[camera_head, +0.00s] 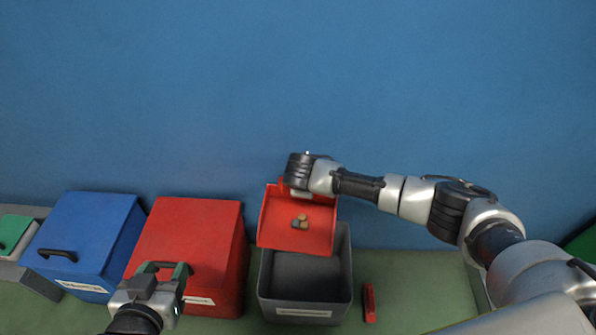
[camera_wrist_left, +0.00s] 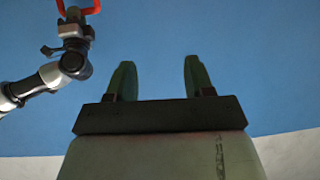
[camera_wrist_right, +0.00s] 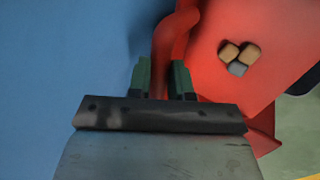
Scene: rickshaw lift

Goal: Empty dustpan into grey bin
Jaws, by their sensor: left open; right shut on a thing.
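The red dustpan (camera_head: 277,222) is held above the back part of the open grey bin (camera_head: 304,291). A few small tan and grey-blue blocks (camera_head: 300,221) lie together on the pan; the right wrist view shows these blocks (camera_wrist_right: 239,57) too. My right gripper (camera_wrist_right: 161,75) is shut on the dustpan's red handle (camera_wrist_right: 172,42). In the head view its fingers are mostly hidden behind the wrist. My left gripper (camera_head: 165,270) is open and empty in front of the red lidded bin; its spread fingers (camera_wrist_left: 157,80) show in the left wrist view. The visible inside of the grey bin looks empty.
A red lidded bin (camera_head: 205,225) and a blue lidded bin (camera_head: 95,225) stand left of the grey bin. A green object (camera_head: 13,230) is at the far left. A small red item (camera_head: 369,302) lies right of the grey bin. A blue wall (camera_head: 300,80) is behind.

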